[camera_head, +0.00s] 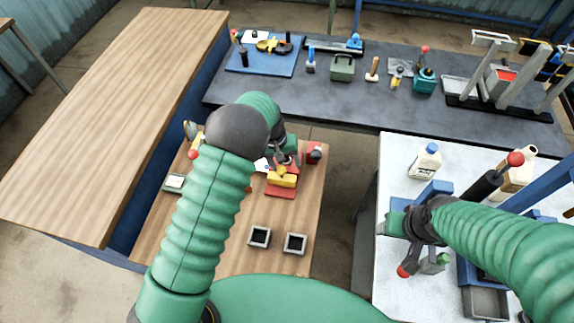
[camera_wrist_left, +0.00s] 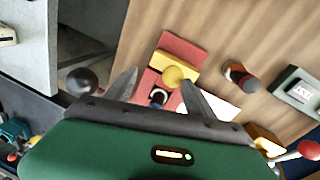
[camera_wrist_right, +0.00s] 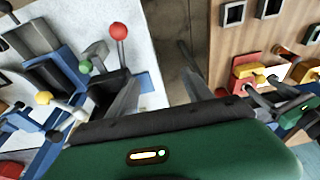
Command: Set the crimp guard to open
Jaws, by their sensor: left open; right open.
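The yellow guard (camera_head: 282,180) sits on a red base (camera_head: 281,192) on the wooden table, and I take it for the crimp guard. In the left wrist view the yellow block with its round knob (camera_wrist_left: 173,75) lies just beyond my fingertips, on the red base (camera_wrist_left: 186,50). My left gripper (camera_head: 288,158) is open above the red and yellow fixture; its two fingers (camera_wrist_left: 160,84) spread on either side of the knob's near side, with no clear contact. My right gripper (camera_wrist_right: 145,55) is open and empty at the white table. The fixture also shows in the right wrist view (camera_wrist_right: 246,72).
Two dark square holders (camera_head: 259,237) are on the wooden table's front part. A red-knobbed lever (camera_wrist_right: 119,32) stands near my right fingers. White bottles (camera_head: 427,161) and blue fixtures are on the white table. A dark bench (camera_head: 300,101) with tools runs along the back.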

